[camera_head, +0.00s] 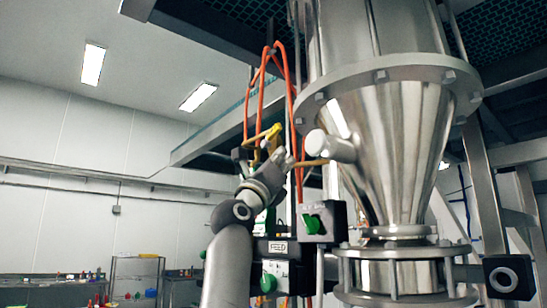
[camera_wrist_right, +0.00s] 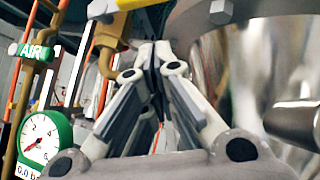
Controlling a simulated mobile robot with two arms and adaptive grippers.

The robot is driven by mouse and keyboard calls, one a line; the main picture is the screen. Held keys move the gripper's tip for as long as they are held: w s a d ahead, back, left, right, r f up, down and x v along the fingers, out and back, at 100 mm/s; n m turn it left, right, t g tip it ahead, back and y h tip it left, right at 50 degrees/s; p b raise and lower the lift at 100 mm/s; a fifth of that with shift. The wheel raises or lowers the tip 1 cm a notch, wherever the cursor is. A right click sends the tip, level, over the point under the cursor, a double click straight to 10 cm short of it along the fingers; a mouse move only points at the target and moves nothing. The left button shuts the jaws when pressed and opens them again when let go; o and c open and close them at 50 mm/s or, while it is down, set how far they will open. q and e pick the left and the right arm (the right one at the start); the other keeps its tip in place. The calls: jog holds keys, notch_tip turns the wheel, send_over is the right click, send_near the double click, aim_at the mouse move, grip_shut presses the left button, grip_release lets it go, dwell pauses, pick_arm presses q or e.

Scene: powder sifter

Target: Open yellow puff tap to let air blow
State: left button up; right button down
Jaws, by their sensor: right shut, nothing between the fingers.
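The yellow tap (camera_head: 264,136) sits on piping left of the steel cone in the head view. In the right wrist view, a yellow piece (camera_wrist_right: 130,4) that looks like its handle shows at the top edge, partly cut off. My right gripper (camera_head: 284,156) is close beside and below the tap in the head view. Its fingers (camera_wrist_right: 153,56) are shut and empty in the right wrist view, just below the yellow piece. I cannot tell whether they touch it. My left gripper is not in view.
The steel cone (camera_head: 393,140) stands right of my right arm. A brass pipe (camera_wrist_right: 108,55) runs beside the fingers. Orange hoses (camera_head: 262,90) hang behind. A green-knobbed box (camera_head: 322,222) sits below.

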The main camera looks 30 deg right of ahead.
aim_at(270, 136)
jog(key=shift+w+a+r+p, duration=0.1)
jog(key=shift+w+r+p, duration=0.1)
jog(key=shift+r+p, duration=0.3)
jog(key=shift+w+a+r+p, duration=0.1)
jog(key=shift+w+r+p, duration=0.2)
jog(key=shift+r, duration=0.45)
jog(key=shift+w+r+p, duration=0.15)
jog(key=shift+r+p, duration=0.3)
jog(key=shift+r, duration=0.15)
jog(key=shift+d, duration=0.15)
